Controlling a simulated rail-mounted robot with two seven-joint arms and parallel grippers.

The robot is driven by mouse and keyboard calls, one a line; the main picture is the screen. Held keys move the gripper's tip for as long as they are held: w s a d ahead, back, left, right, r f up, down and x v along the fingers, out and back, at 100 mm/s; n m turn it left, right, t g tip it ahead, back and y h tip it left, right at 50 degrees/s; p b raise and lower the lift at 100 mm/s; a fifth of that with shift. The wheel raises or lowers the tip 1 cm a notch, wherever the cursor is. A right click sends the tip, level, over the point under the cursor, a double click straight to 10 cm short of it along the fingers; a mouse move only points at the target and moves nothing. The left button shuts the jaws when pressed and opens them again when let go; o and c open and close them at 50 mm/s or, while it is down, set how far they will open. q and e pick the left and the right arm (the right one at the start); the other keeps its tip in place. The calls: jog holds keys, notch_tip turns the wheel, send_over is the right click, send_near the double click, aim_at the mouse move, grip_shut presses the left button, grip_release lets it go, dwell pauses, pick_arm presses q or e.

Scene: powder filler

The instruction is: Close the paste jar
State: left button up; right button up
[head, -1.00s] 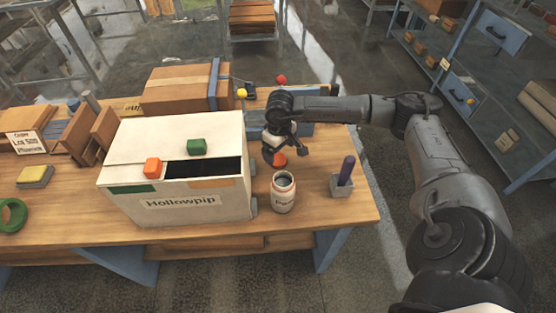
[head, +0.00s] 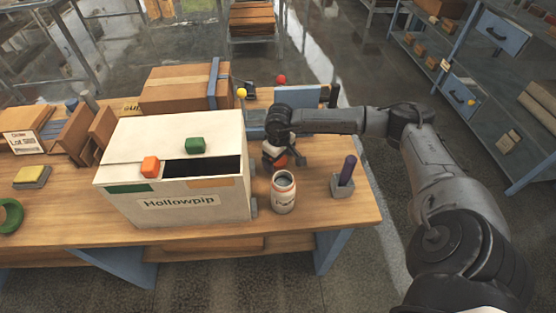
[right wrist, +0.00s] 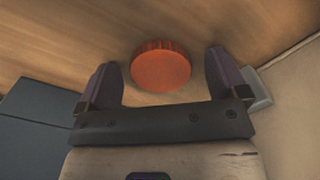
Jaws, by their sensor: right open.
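The paste jar (head: 283,196) is a white jar standing upright on the table with its mouth open. A round orange-red lid (right wrist: 161,70) lies on the wood behind the jar. In the head view it is partly hidden by my right gripper (head: 284,158). The right wrist view shows my right gripper (right wrist: 163,62) open, with a dark finger on each side of the lid and a gap on both sides. My left gripper is not in view.
A grey holder (head: 342,190) with a dark upright handle stands to the right. A cardboard box (head: 186,90) is behind.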

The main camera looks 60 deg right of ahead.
jog(key=shift+c, duration=0.3)
jog(key=c, duration=0.9)
jog(key=shift+c, duration=0.2)
jog(key=shift+r, duration=0.5)
notch_tip(320, 180, up, 4)
jog(key=shift+f+p, duration=0.15)
jog(key=shift+p, duration=0.5)
jog(key=s+d+r+p, duration=0.1)
jog(key=s+r, duration=0.5)
jog(key=s, duration=0.5)
jog(key=shift+s+d+r+p, duration=0.15)
jog(key=shift+s+d+p, duration=0.15)
jog(key=shift+d, duration=0.1)
